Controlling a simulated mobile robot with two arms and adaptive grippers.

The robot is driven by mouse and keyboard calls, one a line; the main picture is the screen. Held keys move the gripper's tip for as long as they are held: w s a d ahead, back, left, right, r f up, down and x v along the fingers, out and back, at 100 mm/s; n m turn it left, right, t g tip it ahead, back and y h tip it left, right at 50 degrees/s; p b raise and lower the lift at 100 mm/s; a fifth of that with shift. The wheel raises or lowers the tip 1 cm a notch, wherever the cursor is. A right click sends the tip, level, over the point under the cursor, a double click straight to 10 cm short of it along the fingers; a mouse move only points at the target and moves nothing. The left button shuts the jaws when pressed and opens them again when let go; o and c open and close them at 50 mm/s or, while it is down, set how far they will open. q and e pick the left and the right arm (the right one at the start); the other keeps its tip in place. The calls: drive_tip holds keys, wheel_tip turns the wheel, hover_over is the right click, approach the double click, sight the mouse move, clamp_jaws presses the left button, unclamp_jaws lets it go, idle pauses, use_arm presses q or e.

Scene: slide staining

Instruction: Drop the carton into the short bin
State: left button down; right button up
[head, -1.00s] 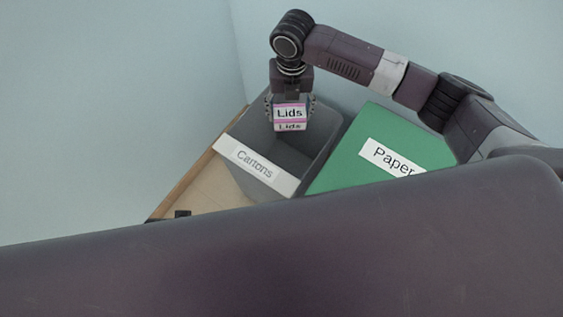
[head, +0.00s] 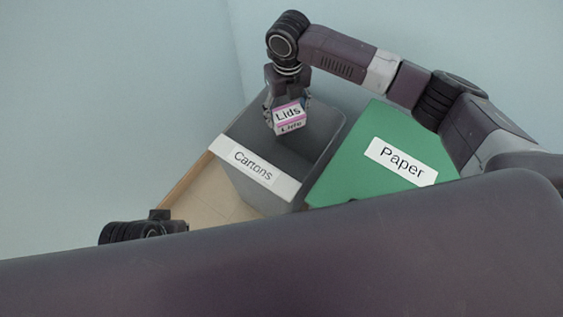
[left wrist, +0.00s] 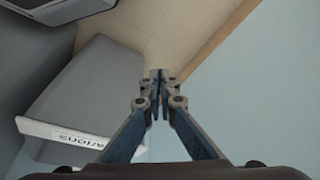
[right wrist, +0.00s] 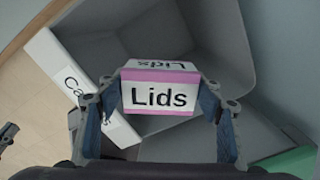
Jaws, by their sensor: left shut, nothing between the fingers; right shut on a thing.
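The carton (head: 289,117) is a small white box with pink bands, marked "Lids". It also shows large in the right wrist view (right wrist: 160,94). My right gripper (head: 287,108) points down and is shut on the carton, one finger on each side. It holds the carton over the opening of the grey bin (head: 240,181), which has a white "Cartons" label. The grey bin's inside shows behind and below the carton in the right wrist view (right wrist: 215,35). My left gripper (left wrist: 158,85) is shut and empty, with the grey bin to its left in the left wrist view.
A green bin (head: 345,165) labelled "Paper" stands just right of the grey bin. A pale blue wall (head: 120,110) rises behind and to the left. A strip of bare tan floor (head: 205,195) lies left of the grey bin.

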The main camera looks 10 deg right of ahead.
drive_tip(key=shift+f, duration=0.3)
wheel_tip(320, 180, down, 2)
drive_tip(key=b, duration=0.3)
drive_tip(key=shift+f+b, duration=0.85)
drive_tip(key=shift+b, duration=0.2)
use_arm(q)
drive_tip(key=w+d+r+t+h, duration=0.1)
drive_tip(key=w+d+r+t, duration=0.1)
drive_tip(key=w, duration=0.4)
drive_tip(key=w+d+r+t+h, duration=0.1)
drive_tip(key=w+d+r+t, duration=0.1)
drive_tip(key=w+r+t, duration=0.3)
drive_tip(key=shift+w+d+r+t, duration=0.3)
drive_tip(key=shift+w+r, duration=0.2)
drive_tip(key=shift+w, duration=0.8)
use_arm(e)
drive_tip(key=o, duration=1)
